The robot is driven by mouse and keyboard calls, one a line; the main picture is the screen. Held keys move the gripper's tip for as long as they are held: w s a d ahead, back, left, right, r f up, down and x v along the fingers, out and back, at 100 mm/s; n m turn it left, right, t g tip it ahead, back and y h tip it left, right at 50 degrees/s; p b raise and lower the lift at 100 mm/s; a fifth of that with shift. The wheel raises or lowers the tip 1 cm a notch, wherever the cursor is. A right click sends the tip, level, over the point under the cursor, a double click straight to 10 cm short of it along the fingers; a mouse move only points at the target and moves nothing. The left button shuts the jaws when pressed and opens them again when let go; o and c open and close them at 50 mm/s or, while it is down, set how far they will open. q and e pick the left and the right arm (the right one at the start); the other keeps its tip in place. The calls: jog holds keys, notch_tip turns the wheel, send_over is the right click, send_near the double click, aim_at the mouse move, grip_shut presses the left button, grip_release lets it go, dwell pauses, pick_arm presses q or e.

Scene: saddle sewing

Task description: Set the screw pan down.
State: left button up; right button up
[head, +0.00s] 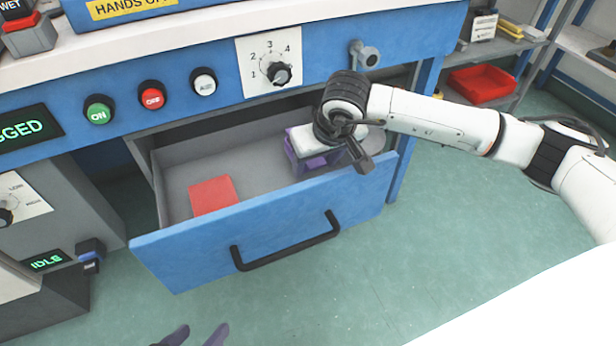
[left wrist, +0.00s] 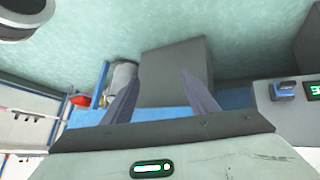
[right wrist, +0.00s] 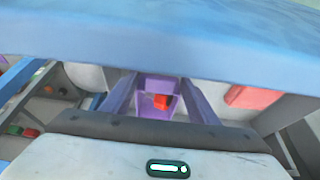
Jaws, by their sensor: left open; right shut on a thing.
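The screw pan, which I take to be the small purple open container (right wrist: 147,88), sits between my right gripper's fingers in the right wrist view, with a red piece inside it. My right gripper (head: 308,163) is shut on it, inside the open drawer (head: 282,227) behind its front panel. In the head view the wrist and fingers hide most of the pan. I cannot tell whether its underside touches the drawer floor. My left gripper (head: 196,336) is open and empty, at the bottom edge of the head view, in front of the drawer; its spread fingers also show in the left wrist view (left wrist: 158,82).
A red flat block (head: 213,194) lies in the drawer's left part. A grey round object (head: 374,141) is at its right end. The drawer front has a black handle (head: 287,244). Bare drawer floor shows between the red block and my right gripper.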

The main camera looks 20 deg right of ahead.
aim_at(315, 175)
notch_tip(315, 175, down, 4)
jog(key=shift+r+b, duration=0.1)
jog(key=shift+b, duration=0.5)
pick_arm(q)
jog(key=shift+w+d+r, duration=0.15)
jog(key=shift+d+r, duration=0.1)
jog(key=shift+d, duration=0.1)
pick_arm(e)
jog(key=shift+f, duration=0.2)
jog(key=o, duration=1.2)
jog(key=shift+c, duration=0.2)
pick_arm(q)
jog(key=shift+d+r, duration=0.1)
pick_arm(e)
jog(key=shift+o, duration=0.9)
